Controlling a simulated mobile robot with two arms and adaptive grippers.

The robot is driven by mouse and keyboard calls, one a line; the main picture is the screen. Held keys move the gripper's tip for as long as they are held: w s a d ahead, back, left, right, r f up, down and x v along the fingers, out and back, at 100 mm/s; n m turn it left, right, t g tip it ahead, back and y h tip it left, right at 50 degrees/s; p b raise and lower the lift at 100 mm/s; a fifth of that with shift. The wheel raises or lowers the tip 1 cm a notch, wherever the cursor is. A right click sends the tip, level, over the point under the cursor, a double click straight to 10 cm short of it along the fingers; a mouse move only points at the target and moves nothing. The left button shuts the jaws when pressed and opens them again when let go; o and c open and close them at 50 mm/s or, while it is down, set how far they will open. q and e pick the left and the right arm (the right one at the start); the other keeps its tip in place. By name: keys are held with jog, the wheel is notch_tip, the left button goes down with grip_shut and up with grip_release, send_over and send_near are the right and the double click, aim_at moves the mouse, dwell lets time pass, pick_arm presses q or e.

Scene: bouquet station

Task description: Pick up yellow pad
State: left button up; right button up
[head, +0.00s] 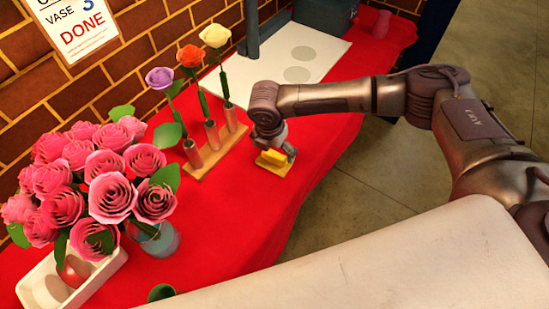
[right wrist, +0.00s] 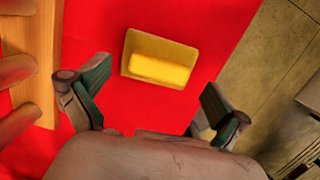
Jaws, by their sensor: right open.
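The yellow pad (head: 274,157) is a small bright yellow block on a flat, duller yellow base (head: 265,166), on the red table cover near its right edge. In the right wrist view the pad (right wrist: 160,70) lies ahead of the fingers, roughly centred between them. My right gripper (right wrist: 145,105) is open and empty, its dark green fingertips apart on either side below the base. In the head view the right gripper (head: 280,143) is right at the pad and covers part of it. My left gripper is not in view.
A wooden stand (head: 218,150) with purple, orange and yellow roses is left of the pad. Pink roses (head: 110,190) in a glass vase (head: 158,240) stand further left, beside a white tray (head: 90,285). A white board (head: 290,60) lies behind.

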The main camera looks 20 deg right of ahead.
jog(key=shift+w+d+f, duration=0.1)
jog(key=shift+w+f, duration=0.05)
jog(key=shift+f, duration=1.25)
jog(key=c, duration=1.2)
jog(key=shift+r, duration=0.1)
jog(key=shift+r, duration=0.45)
jog(key=r, duration=0.2)
jog(key=d+r, duration=0.1)
jog(key=shift+s+d+r, duration=0.1)
jog(key=shift+s+r, duration=0.25)
jog(key=s+d+r, duration=0.6)
jog(key=d, duration=0.2)
jog(key=shift+s+r+b, duration=0.15)
jog(key=shift+s+b, duration=0.1)
jog(key=shift+b, duration=0.2)
